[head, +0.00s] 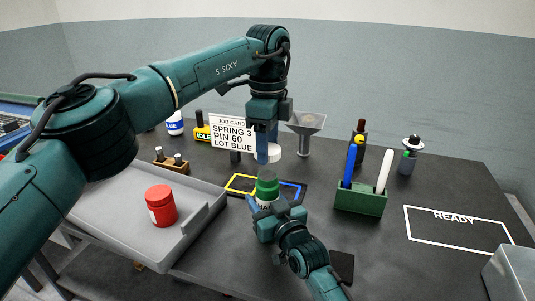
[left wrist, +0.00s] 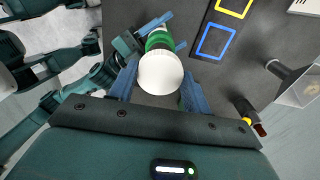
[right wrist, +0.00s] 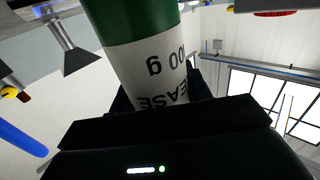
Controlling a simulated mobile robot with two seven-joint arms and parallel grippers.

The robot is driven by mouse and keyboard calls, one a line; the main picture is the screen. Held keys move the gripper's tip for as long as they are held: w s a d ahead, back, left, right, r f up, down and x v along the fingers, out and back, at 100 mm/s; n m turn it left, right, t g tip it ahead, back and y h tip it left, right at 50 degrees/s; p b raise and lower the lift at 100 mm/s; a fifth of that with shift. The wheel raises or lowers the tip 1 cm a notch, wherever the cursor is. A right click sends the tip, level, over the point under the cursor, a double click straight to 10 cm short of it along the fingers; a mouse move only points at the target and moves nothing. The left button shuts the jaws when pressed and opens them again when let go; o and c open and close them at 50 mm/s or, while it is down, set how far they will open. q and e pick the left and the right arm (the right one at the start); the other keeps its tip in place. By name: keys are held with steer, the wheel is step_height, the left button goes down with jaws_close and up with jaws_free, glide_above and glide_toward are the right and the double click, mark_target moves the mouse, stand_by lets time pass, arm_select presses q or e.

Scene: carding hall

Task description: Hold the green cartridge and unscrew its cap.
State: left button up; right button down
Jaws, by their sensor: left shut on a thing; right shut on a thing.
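The green cartridge (head: 267,186) stands upright above the dark table, with a white label. My right gripper (head: 272,207) is shut on its lower part; in the right wrist view the cartridge (right wrist: 150,60) fills the space above the jaws. The white cap (head: 275,154) is apart from the cartridge, a short gap above its green top. My left gripper (head: 266,152) points down and is shut on the cap. In the left wrist view the cap (left wrist: 160,72) sits between the blue fingers, with the green cartridge (left wrist: 158,40) partly hidden behind it.
A grey tray (head: 205,222) with a red jar (head: 160,205) is at left. A job card (head: 233,133) and funnel (head: 305,125) stand behind. A green pen box (head: 360,201) is to the right. The white READY outline (head: 455,240) is empty. A grey box (head: 510,275) is at front right.

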steer(key=c, duration=0.6)
jaws_free()
